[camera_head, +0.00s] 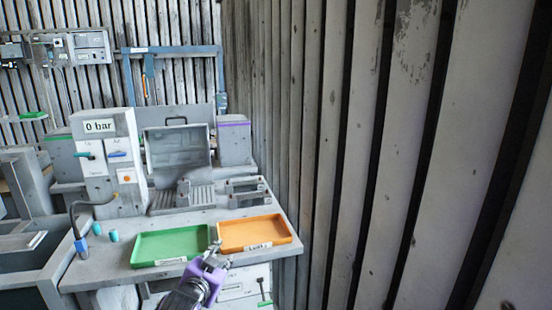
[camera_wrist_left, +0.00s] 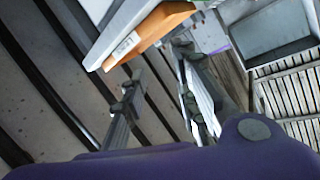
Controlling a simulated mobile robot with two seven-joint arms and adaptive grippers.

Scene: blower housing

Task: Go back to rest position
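My left gripper (camera_head: 217,247) is at the front edge of the workbench, near the gap between the green tray (camera_head: 172,245) and the orange tray (camera_head: 254,232). In the left wrist view its two fingers (camera_wrist_left: 158,65) stand apart with nothing between them, so it is open and empty. The orange tray (camera_wrist_left: 160,25) shows beyond the fingers there, with a white label on its side. Both trays look empty in the head view. My right gripper is in neither view.
The workbench (camera_head: 110,270) carries a "0 bar" control box (camera_head: 97,150), a clear-lidded machine (camera_head: 176,147) and two small teal pieces (camera_head: 114,236). A ribbed wall (camera_head: 350,150) stands close on the right. A grey bin (camera_head: 25,262) is at the left.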

